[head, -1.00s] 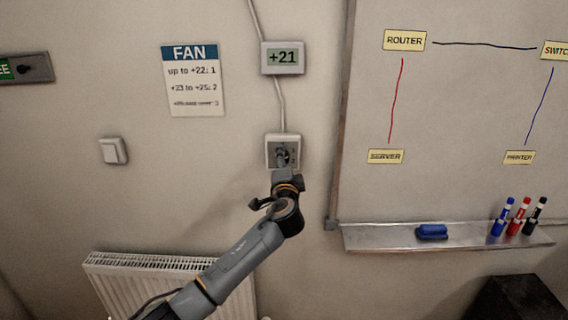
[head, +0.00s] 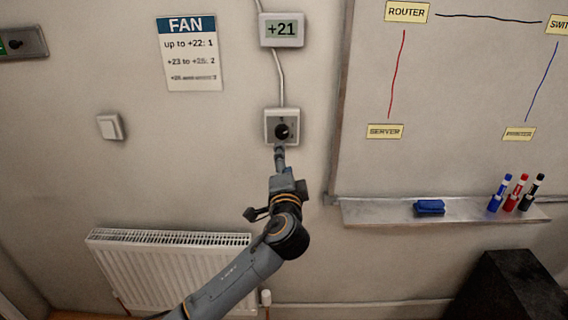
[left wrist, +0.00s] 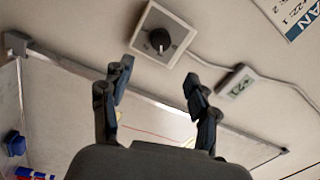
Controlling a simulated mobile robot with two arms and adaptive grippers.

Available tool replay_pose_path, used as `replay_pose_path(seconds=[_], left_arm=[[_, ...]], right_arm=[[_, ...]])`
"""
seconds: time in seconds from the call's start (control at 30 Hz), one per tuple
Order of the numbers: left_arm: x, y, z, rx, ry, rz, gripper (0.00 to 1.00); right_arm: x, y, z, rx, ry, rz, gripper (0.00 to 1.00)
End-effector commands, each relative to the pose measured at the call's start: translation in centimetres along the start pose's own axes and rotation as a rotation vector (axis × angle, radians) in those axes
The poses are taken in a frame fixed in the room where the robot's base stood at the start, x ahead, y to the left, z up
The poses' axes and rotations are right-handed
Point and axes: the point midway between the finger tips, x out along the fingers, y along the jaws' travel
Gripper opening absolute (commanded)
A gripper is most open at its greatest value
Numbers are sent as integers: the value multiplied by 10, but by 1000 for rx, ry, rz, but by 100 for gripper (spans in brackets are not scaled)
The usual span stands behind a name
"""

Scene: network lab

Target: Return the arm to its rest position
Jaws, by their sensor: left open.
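My left gripper (head: 280,158) is in front of the wall, just below the wall dial. The left wrist view shows its two fingers (left wrist: 158,88) apart with nothing between them. The dial (head: 282,131) is a black round knob on a pale square plate. In the left wrist view the knob (left wrist: 159,39) stands beyond the fingertips, clear of both. My right gripper is not in view.
A display reading +21 (head: 282,29) hangs above the dial, with a FAN sign (head: 189,54) to its left. A whiteboard (head: 455,85) with a marker ledge (head: 385,213) is at the right. A radiator (head: 160,265) is below left, and a dark box (head: 512,288) is low at the right.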

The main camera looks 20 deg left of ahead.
Motion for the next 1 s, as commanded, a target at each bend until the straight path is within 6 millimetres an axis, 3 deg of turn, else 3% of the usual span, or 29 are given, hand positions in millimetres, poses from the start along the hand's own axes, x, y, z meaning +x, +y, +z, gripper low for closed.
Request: replay_pose_path(seconds=[0.37, 0.47, 0.57, 0.77, 0.87, 1.0], left_arm=[[-3, 1, 0, 0, -1, 2, 60], [-1, 18, 4, 1, -3, 35, 60], [2, 63, 17, -1, -12, 121, 60], [-13, 202, 64, -42, -54, 389, 60], [-35, 270, 93, -81, -89, 521, 60], [-82, 358, 137, -147, -154, 694, 60]], right_arm=[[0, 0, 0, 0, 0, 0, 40], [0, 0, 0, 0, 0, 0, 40], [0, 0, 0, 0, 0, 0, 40], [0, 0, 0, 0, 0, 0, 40], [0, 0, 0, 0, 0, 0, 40], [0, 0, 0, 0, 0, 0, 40]])
